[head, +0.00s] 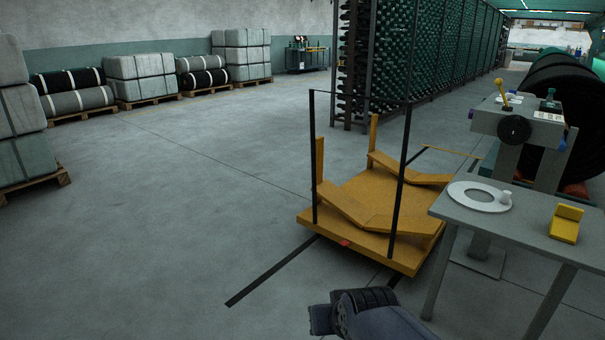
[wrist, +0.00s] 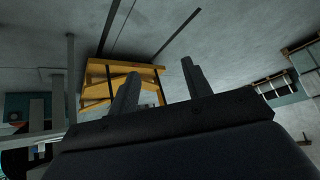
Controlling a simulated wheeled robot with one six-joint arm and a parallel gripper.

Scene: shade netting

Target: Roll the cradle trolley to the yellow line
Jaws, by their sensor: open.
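The cradle trolley (head: 390,204) is an orange-yellow flat deck with angled cradle boards and short posts. Its tall black push handle (head: 359,98) stands at the near side, with a small red part (head: 344,243) below. A thin yellow line (head: 453,152) lies on the floor beyond the trolley, partly hidden by the bench. My gripper (wrist: 160,72) is open and empty in the wrist view, with the trolley (wrist: 95,72) past its left finger. In the head view my wrist is at the bottom, short of the trolley and apart from its handle; the fingertips are not clear there.
A grey table (head: 520,226) with a white ring (head: 470,204) and yellow block (head: 566,222) stands close on the trolley's right. Dark floor strips (head: 272,271) run beside and under the trolley. A tall rack (head: 425,55) stands behind. The left floor is clear up to the palletised bales.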

